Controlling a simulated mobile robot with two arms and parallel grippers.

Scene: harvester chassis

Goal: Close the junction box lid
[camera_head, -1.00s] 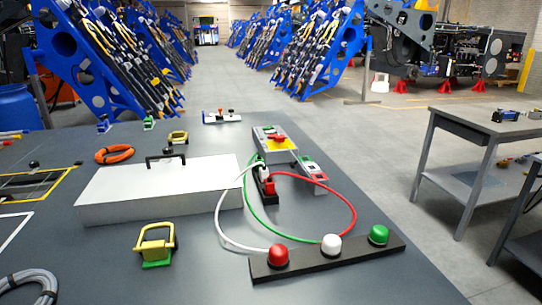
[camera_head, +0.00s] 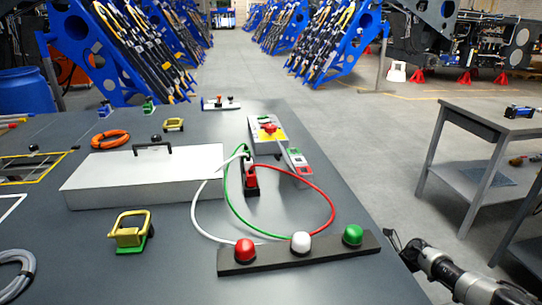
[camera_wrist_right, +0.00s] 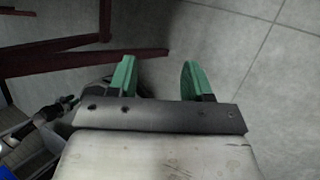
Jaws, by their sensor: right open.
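A wide, flat light-grey metal box (camera_head: 140,182) with a black handle (camera_head: 153,148) on top lies on the left half of the dark table in the head view. I take it to be the junction box. Its top looks flat, and I cannot tell whether its lid is fully down. My right gripper (camera_head: 402,246) is at the table's right edge, low in the picture, far to the right of the box. In the right wrist view its green fingers (camera_wrist_right: 160,80) are apart with nothing between them, over the floor. My left gripper is not in view.
A black bar (camera_head: 300,254) with red, white and green knobs stands near the front edge, joined by looping cables (camera_head: 323,194). A control box with a red button (camera_head: 269,128) stands behind. A yellow-green clamp (camera_head: 131,232) and orange ring (camera_head: 111,140) flank the metal box. A side table (camera_head: 480,124) stands right.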

